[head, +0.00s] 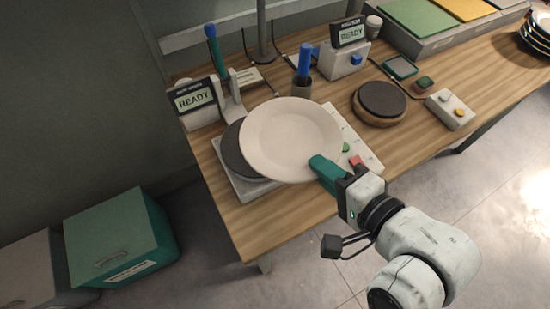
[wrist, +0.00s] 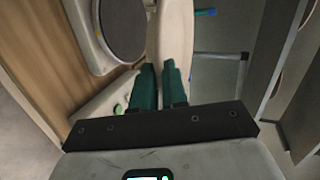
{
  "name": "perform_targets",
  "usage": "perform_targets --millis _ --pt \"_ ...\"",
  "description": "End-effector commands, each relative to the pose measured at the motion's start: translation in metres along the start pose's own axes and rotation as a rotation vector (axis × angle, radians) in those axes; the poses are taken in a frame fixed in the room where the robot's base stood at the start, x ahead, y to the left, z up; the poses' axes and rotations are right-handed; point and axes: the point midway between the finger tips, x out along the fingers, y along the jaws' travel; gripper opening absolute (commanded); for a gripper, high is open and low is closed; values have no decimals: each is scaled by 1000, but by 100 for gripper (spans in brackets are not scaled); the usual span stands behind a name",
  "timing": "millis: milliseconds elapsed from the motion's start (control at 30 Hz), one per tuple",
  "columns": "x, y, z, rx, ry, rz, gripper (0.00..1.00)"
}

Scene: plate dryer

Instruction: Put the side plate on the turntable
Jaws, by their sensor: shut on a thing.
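The side plate (head: 290,138) is a pale round plate, gripped at its near right rim by my gripper (head: 322,165). In the wrist view the plate (wrist: 176,35) shows nearly edge-on between the green fingers of my gripper (wrist: 158,72). A dark disc on a light base (head: 232,150), which looks like the turntable, lies behind and left of the plate, partly hidden by it. In the wrist view this disc (wrist: 123,25) appears beside the plate, with a visible gap. The plate's exact height over it is unclear.
A display reading READY (head: 194,97) and an upright bracket (head: 234,95) stand by the disc. A cup with a blue-handled tool (head: 302,88) is behind the plate. A second dark disc on a wooden base (head: 380,102) and a button box (head: 450,109) are to the right.

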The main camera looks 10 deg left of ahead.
Motion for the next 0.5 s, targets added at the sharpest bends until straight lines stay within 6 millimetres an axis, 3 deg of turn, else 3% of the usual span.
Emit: perform_targets --millis 100,467,500 --pt "17 6 2 -3 -1 -7 0" --pt "49 7 5 -2 1 -9 0" --pt "59 5 6 -1 -1 -3 0"
